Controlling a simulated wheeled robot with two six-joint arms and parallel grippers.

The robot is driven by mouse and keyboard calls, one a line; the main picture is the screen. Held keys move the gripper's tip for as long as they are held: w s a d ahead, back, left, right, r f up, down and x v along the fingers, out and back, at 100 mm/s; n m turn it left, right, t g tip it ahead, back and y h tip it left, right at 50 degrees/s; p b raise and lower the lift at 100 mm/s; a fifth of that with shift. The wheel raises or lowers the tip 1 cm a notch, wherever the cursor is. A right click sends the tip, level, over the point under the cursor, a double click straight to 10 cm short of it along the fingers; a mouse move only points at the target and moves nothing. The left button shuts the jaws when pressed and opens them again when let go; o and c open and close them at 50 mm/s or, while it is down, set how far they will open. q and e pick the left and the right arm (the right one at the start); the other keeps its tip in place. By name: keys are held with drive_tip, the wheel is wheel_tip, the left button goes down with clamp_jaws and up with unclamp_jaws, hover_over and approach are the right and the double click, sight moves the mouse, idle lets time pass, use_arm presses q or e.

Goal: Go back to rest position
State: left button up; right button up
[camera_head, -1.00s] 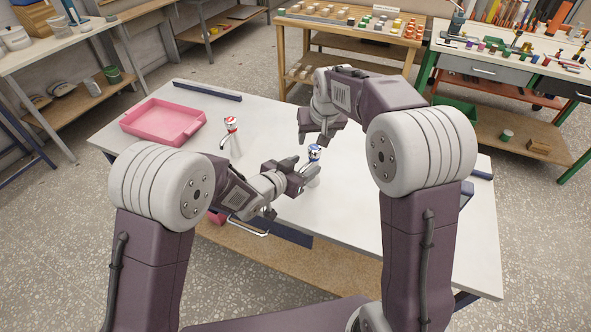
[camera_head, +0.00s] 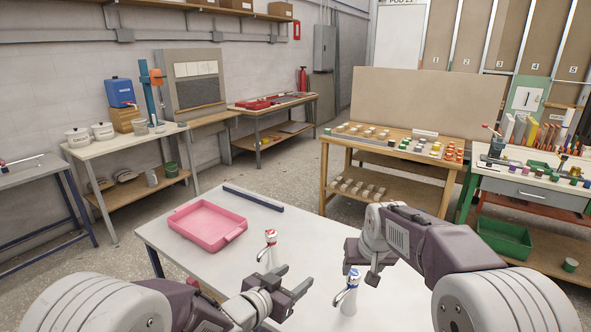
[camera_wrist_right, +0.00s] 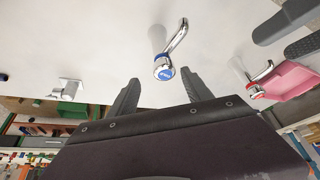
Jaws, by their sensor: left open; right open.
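My left gripper (camera_head: 293,284) is open and empty over the white table, left of the blue-marked tap (camera_head: 349,290) and just below the red-marked tap (camera_head: 269,248) in the head view. My right gripper (camera_head: 362,262) is open and empty, above and right of the blue-marked tap. In the right wrist view, the blue-marked tap (camera_wrist_right: 164,65) appears beyond and between the open fingers (camera_wrist_right: 162,92). Both taps stand upright on the table. My left gripper's fingers (camera_wrist_right: 290,28) show at the upper right there.
A pink tray (camera_head: 207,226) lies on the white table (camera_head: 215,277) at its far left, with a dark blue bar (camera_head: 253,198) along the back edge. Side benches with pots and coloured parts stand beyond, with open floor between.

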use_arm(q)
drive_tip(key=s+a+f+n+g+y, duration=0.2)
drive_tip(key=s+a+f+n+y, duration=0.15)
drive_tip(key=a, duration=0.55)
drive_tip(key=s+a+f+n+g+y, duration=0.1)
drive_tip(key=s+a+f+n+y, duration=0.2)
drive_tip(key=a, duration=0.5)
drive_tip(key=s+f+g, duration=0.2)
drive_tip(key=s+g, duration=0.1)
drive_tip(key=s, duration=0.4)
drive_tip(key=s+a+f+g+y, duration=0.1)
drive_tip(key=s+f+g, duration=0.2)
drive_tip(key=s, duration=0.4)
drive_tip(key=shift+a+n+g+p, duration=0.15)
drive_tip(key=shift+n+g+p, duration=0.25)
drive_tip(key=shift+g, duration=0.4)
use_arm(e)
drive_tip(key=s+f+g, duration=0.1)
drive_tip(key=s+f, duration=0.5)
drive_tip(key=s, duration=0.5)
drive_tip(key=s+f+g, duration=0.2)
drive_tip(key=s+f, duration=0.4)
drive_tip(key=s, duration=0.5)
drive_tip(key=shift+s+d+g, duration=0.15)
drive_tip(key=shift+s+g, duration=0.15)
drive_tip(key=shift+s, duration=0.1)
